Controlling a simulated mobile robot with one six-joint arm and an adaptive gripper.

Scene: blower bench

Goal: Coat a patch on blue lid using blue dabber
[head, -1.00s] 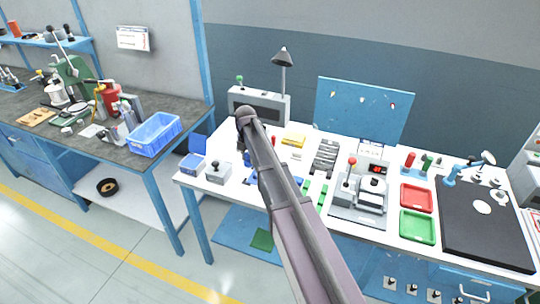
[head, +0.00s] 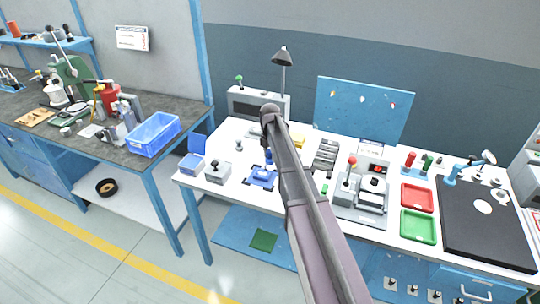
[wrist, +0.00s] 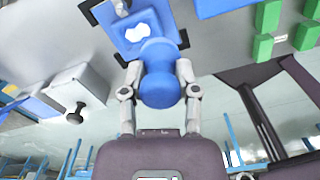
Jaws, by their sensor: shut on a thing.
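My gripper (wrist: 158,85) is shut on the blue dabber (wrist: 161,85), a rounded blue piece held between its two fingers. Just beyond the dabber in the wrist view is a flat blue square (wrist: 172,22) with a white patch near its middle, which looks like the blue lid; dark clips sit at its corners. The dabber's far end overlaps the square's edge in this view; I cannot tell whether they touch. In the head view the blue square (head: 262,178) lies on the white bench, the blue dabber (head: 268,157) shows beside my arm, and my arm hides the gripper.
A grey box with a black knob (head: 217,173) and an open blue box (head: 191,167) stand left of the square. Green blocks (wrist: 267,18) lie to the right in the wrist view. Farther right are a grey machine (head: 372,196), red tray (head: 416,197) and green tray (head: 418,226).

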